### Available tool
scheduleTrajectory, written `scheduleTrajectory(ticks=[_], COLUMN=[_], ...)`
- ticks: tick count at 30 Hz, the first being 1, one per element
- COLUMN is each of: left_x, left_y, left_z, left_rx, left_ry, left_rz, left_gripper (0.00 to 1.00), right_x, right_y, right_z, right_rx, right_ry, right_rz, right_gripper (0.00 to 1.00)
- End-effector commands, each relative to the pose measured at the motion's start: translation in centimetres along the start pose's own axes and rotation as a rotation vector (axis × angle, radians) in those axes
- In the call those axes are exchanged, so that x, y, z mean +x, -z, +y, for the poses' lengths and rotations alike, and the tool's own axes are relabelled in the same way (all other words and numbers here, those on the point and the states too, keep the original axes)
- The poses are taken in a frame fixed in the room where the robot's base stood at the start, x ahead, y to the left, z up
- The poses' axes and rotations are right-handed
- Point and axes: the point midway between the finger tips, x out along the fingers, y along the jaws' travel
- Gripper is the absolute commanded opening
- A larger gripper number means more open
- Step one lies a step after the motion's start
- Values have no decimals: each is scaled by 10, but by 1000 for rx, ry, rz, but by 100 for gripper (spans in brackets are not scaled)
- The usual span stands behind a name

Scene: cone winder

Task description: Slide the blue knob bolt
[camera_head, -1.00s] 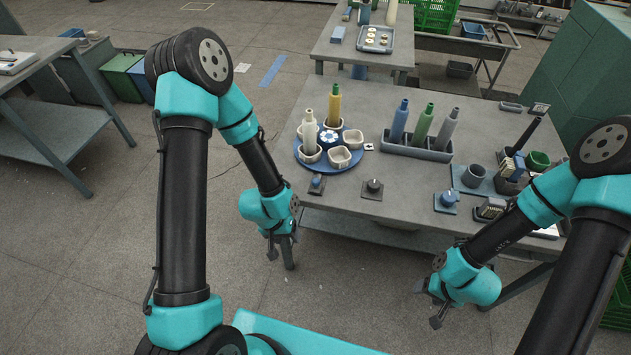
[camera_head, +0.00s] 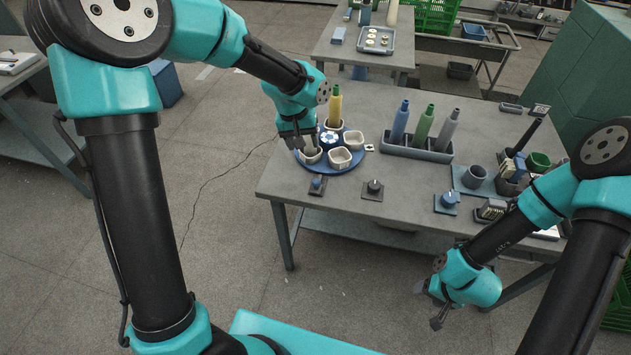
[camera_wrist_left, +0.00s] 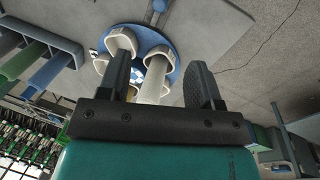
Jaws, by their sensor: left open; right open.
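A small blue knob (camera_head: 317,183) stands on a dark plate at the table's front left edge. A second blue knob (camera_head: 448,198) sits on a blue plate farther right; I cannot tell which is the bolt. My left gripper (camera_head: 298,143) is over the left side of the blue round turntable (camera_head: 343,171), behind the first knob and apart from it. In the left wrist view its open fingers (camera_wrist_left: 159,68) straddle a cream bottle (camera_wrist_left: 155,83); I cannot tell whether they touch it. My right gripper (camera_head: 431,303) is open and empty, in front of the table.
The turntable holds white cups (camera_head: 340,158) and a yellow bottle (camera_head: 334,106). A dark knob (camera_head: 374,186) stands between the blue knobs. A grey rack (camera_head: 417,149) with blue, green and grey bottles stands behind. Bare tabletop (camera_head: 410,180) lies between.

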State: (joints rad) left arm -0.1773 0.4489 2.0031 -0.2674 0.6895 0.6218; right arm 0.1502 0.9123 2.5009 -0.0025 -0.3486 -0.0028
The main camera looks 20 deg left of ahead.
Motion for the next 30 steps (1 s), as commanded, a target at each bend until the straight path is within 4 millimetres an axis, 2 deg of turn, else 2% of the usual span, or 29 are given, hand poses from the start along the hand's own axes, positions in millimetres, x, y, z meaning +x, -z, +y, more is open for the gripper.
scheduleTrajectory(ticks=[5,11,30], left_x=[5,27,135], left_y=[0,0,-1], left_z=[0,0,0], left_rx=[0,0,1], left_ry=[1,1,1], left_rz=[-2,-3,-4], left_gripper=[59,59,59], right_x=[0,0,0], right_y=[0,0,0], right_z=[0,0,0], right_rx=[0,0,0], right_ry=[0,0,0], right_rz=[0,0,0], right_gripper=[61,61,61])
